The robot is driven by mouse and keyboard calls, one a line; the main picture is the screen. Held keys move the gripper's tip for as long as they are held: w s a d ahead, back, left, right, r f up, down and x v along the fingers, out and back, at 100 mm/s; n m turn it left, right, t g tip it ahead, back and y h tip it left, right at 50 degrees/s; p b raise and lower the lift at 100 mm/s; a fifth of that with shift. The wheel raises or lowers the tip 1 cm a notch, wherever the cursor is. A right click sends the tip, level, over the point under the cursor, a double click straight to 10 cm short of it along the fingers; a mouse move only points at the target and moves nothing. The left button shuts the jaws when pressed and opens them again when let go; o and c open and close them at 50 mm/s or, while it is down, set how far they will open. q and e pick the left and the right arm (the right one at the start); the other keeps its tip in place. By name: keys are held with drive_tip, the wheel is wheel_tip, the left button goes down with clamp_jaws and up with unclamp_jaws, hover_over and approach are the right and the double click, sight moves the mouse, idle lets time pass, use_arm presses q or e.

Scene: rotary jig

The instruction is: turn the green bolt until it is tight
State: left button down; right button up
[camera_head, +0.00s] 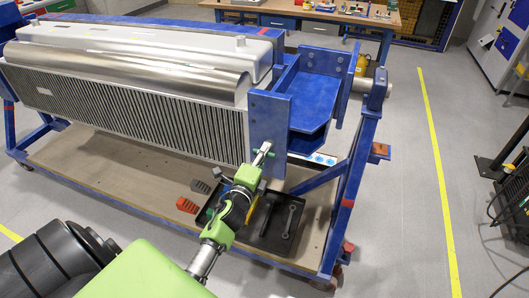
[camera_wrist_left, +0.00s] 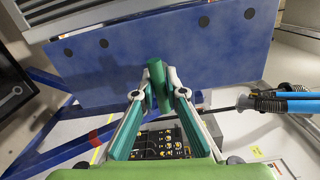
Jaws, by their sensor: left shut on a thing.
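The green bolt (camera_wrist_left: 157,82) sticks out from the blue plate (camera_wrist_left: 215,55), which has dark round holes. In the wrist view, my left gripper (camera_wrist_left: 160,95) has a fingertip on each side of the bolt and is shut on it. In the head view, my left arm reaches up to the lower part of the blue end plate (camera_head: 268,110). There my left gripper (camera_head: 264,150) meets the plate, with a small bit of green showing beside the fingertips. How deep the bolt sits in the plate is hidden. My right gripper is not in view.
The plate belongs to a blue frame (camera_head: 363,150) holding a large ribbed metal part (camera_head: 130,110).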

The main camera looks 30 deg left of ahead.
use_arm(q)
drive_tip(key=c, duration=2)
unclamp_jaws()
drive_tip(key=v, duration=1.2)
drive_tip(key=shift+f, duration=0.1)
drive_tip(key=s+d+f+n+g+h, duration=0.1)
drive_tip(key=s+d+f+n+g, duration=0.25)
drive_tip(key=f, duration=0.85)
drive_tip(key=s+d+f+n+g+h, duration=0.1)
drive_tip(key=s+d+f+n+g, duration=0.2)
drive_tip(key=f, duration=0.9)
drive_tip(key=s+d+f+n+g+h, duration=0.2)
drive_tip(key=s+d+f, duration=0.15)
drive_tip(key=f, duration=0.85)
drive_tip(key=s+f+n+g, duration=0.2)
drive_tip(key=s+f, duration=0.3)
drive_tip(key=s, duration=0.5)
drive_tip(key=s+d+f+n+g, duration=0.1)
drive_tip(key=s+f+n+g, duration=0.1)
drive_tip(key=s+f, duration=0.4)
drive_tip(key=s+f+n+g, duration=0.2)
drive_tip(key=s+f+g, duration=0.2)
drive_tip(key=s, duration=1)
drive_tip(key=shift+s+d+f, duration=0.1)
drive_tip(key=shift+s+f, duration=0.1)
drive_tip(key=shift+f, duration=0.3)
drive_tip(key=shift+s+d+f, duration=0.15)
drive_tip(key=shift+s+f, duration=0.05)
drive_tip(key=shift+f, duration=0.35)
